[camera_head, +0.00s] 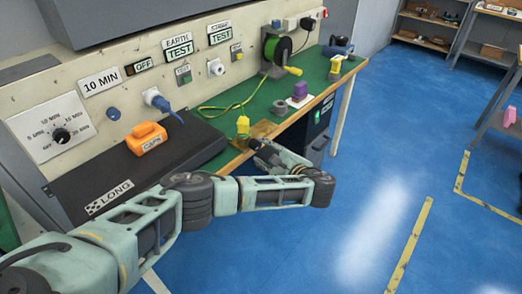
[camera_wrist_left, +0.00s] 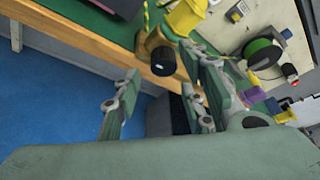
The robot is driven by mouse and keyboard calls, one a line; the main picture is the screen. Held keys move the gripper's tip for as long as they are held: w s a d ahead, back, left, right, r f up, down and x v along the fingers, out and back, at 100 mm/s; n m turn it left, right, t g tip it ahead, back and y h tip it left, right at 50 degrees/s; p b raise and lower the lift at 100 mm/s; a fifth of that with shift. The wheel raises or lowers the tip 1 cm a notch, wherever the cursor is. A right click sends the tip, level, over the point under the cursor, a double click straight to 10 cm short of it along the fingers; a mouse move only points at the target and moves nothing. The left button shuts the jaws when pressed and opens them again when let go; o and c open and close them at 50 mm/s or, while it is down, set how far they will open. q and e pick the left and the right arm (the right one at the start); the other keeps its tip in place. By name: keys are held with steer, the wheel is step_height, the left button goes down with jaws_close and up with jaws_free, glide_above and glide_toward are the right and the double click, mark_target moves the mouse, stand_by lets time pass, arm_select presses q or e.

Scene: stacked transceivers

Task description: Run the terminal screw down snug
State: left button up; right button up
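In the left wrist view, a dark round knob (camera_wrist_left: 163,61) sits at the front of a tan-brown fitting at the bench edge. It may be the terminal screw. A yellow part (camera_wrist_left: 186,17) stands just behind it and also shows in the head view (camera_head: 242,126). My left gripper (camera_wrist_left: 158,95) is open and empty, its fingers apart, with the knob beyond and roughly between them. In the head view the left gripper (camera_head: 258,147) is at the bench's front edge, just below the yellow part. The fitting is partly hidden there. My right gripper is in neither view.
The green bench (camera_head: 208,116) has a wooden front edge. A black case (camera_head: 85,183) with an orange "CAPS" box (camera_head: 146,138) lies left. A purple connector (camera_head: 299,91) and a green cable reel (camera_head: 280,48) stand farther along.

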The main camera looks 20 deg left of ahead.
mark_target(257, 148)
arm_select(q)
steer(key=x, duration=0.5)
steer(key=shift+f, duration=0.15)
jaws_close()
